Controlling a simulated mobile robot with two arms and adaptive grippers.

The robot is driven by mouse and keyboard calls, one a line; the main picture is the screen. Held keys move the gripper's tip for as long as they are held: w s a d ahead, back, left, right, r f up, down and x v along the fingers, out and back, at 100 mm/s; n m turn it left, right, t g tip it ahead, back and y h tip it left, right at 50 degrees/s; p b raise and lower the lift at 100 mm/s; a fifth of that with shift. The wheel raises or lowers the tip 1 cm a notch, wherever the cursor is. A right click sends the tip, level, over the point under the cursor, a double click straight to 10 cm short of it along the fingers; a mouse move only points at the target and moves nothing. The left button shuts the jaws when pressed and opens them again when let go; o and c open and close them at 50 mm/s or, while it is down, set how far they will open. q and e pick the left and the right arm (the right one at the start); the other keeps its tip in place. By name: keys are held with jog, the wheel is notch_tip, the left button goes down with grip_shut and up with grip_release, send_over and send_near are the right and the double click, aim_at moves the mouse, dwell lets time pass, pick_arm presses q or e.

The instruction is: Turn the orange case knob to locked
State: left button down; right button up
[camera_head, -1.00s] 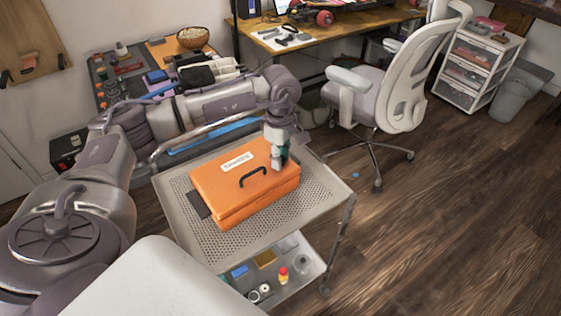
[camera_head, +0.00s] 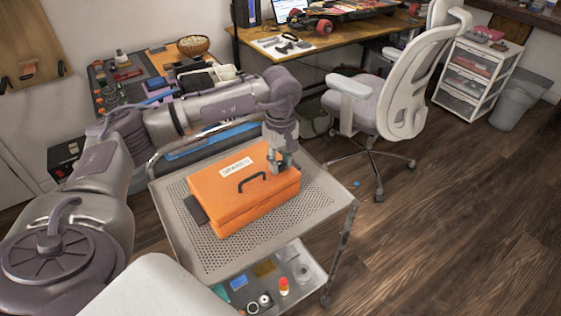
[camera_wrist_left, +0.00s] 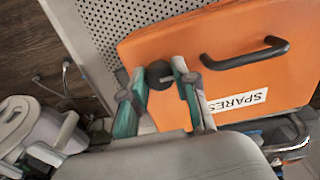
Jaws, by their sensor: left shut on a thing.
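The orange case (camera_head: 235,195) with a white SPARES label and a black handle lies closed on the cart's perforated top. It also shows in the left wrist view (camera_wrist_left: 225,40). Its round dark knob (camera_wrist_left: 159,75) sits on the lid near a corner, beside the handle. My left gripper (camera_head: 281,165) points down onto the lid's right end. In the left wrist view its two green-and-grey fingers (camera_wrist_left: 158,70) stand on either side of the knob, shut on it. The knob's locked or unlocked marking cannot be read. My right gripper is not in view.
The grey cart (camera_head: 315,205) has free room around the case and a lower shelf (camera_head: 310,268) with small items. An office chair (camera_head: 385,100) stands to the right. A cluttered bench (camera_head: 110,95) and a wooden desk (camera_head: 330,38) stand behind.

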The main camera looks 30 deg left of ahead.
aim_at(280, 163)
pick_arm(q)
jog(key=c, duration=0.9)
grip_release()
jog(key=shift+o, duration=0.2)
notch_tip(280, 163, up, 12)
